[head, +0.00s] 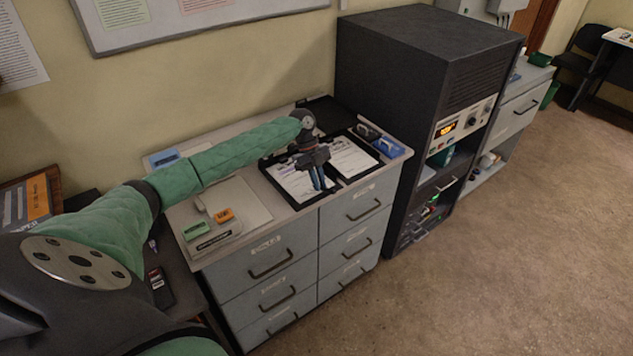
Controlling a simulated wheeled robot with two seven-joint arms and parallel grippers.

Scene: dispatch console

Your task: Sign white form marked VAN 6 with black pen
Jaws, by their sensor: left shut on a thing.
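Two white forms lie side by side on black clipboards on the cabinet top in the head view. The left form (292,186) is partly covered by my left gripper, and the right form (352,161) is mostly clear. Their print is too small to read, so I cannot tell which is marked VAN 6. My left gripper (319,187) points down over the right edge of the left form, near the gap between the clipboards. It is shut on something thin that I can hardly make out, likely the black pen. I cannot tell whether it touches paper. My right gripper is out of view.
Blue (387,148) and dark items sit right of the forms. Green (196,230) and orange (224,214) blocks lie near a pale board on the left. A tall black equipment rack (385,80) stands close on the right. Floor (500,250) in front is free.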

